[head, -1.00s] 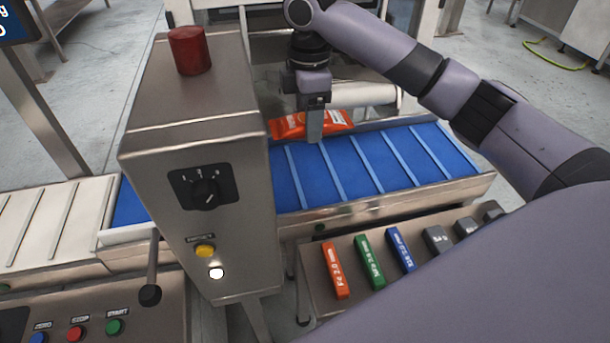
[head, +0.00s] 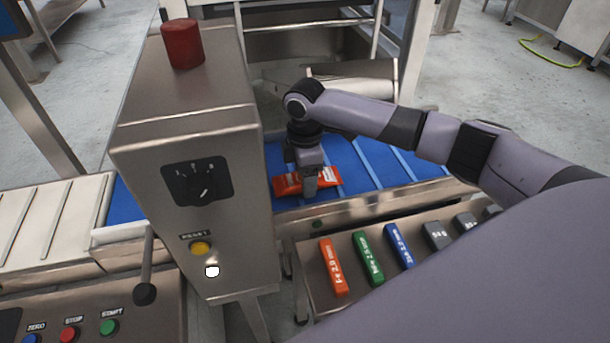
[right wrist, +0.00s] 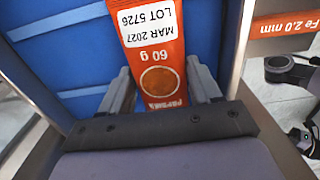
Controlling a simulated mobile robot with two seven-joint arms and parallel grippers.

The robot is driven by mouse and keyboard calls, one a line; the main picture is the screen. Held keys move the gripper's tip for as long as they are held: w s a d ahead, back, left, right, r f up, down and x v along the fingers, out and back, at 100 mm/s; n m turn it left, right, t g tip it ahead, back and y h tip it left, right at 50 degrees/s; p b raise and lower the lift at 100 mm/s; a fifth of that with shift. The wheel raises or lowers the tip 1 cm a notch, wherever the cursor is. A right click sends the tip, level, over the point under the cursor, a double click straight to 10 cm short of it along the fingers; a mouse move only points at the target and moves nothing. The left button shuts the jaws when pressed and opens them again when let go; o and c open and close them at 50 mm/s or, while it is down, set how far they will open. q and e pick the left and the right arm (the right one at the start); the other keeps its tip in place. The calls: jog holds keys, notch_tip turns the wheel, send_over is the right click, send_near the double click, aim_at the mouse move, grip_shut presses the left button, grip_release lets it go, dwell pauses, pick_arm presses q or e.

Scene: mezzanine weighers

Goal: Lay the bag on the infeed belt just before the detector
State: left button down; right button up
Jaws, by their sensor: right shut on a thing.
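The orange bag (head: 328,176) is between the fingers of my right gripper (head: 310,194), which is shut on it. I cannot tell whether the bag touches the belt. My left gripper is not in view.
Test sticks, orange (head: 333,266), green (head: 368,258) and blue (head: 399,245), lie on a steel shelf in front of the belt, with several grey blocks. A red lamp (head: 183,44) tops the detector. The belt right of the bag is clear.

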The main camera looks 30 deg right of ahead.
jog(key=o, duration=1)
jog(key=shift+f, duration=0.1)
jog(key=shift+o, duration=0.2)
notch_tip(320, 180, up, 12)
jog(key=shift+p, duration=0.4)
jog(key=shift+s, duration=0.1)
